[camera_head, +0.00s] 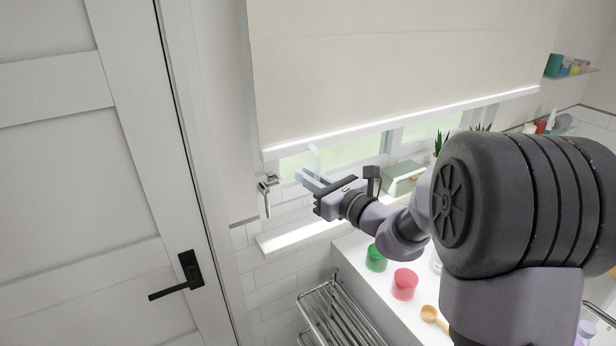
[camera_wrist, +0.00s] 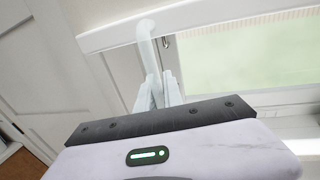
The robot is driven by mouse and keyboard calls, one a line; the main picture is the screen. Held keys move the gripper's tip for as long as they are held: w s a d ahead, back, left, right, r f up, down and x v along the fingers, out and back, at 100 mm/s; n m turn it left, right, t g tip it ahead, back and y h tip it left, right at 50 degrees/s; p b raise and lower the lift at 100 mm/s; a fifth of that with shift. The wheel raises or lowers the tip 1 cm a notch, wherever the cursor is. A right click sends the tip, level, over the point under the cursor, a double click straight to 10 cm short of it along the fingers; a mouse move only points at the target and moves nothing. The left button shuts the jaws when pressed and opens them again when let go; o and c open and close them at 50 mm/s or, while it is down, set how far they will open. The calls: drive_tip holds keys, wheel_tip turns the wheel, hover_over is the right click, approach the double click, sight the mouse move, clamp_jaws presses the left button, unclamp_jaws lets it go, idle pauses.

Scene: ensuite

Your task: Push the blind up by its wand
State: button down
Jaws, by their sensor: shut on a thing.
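The cream blind (camera_head: 390,70) covers most of the window, and its pale bottom rail (camera_head: 400,122) hangs above a strip of bare glass. The rail also crosses the top of the wrist view (camera_wrist: 200,25). The pale, translucent wand (camera_head: 315,158) hangs below the rail near its left end. In the wrist view the wand (camera_wrist: 147,45) has a bent top close to the rail and runs down between my fingers. My gripper (camera_head: 308,178) is shut on the wand; the fingers (camera_wrist: 158,92) hide its lower part.
A chrome handle (camera_head: 267,190) is on the wall left of the window. A sage-green box (camera_head: 402,178) and plants stand along the sill. Green (camera_head: 376,258) and red (camera_head: 404,284) cups stand on the white counter below. A chrome rack (camera_head: 335,315) and white door (camera_head: 90,170) are at lower left and left.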

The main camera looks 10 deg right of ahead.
sight(304, 93)
wheel_tip(304, 93, up, 19)
drive_tip(key=p, duration=1.3)
drive_tip(key=shift+f, duration=0.15)
drive_tip(key=c, duration=1.5)
unclamp_jaws()
drive_tip(key=b+v, duration=0.1)
drive_tip(key=v, duration=1.6)
drive_tip(key=shift+s+d+b, duration=0.1)
drive_tip(key=shift+s+b, duration=0.05)
drive_tip(key=shift+b, duration=0.15)
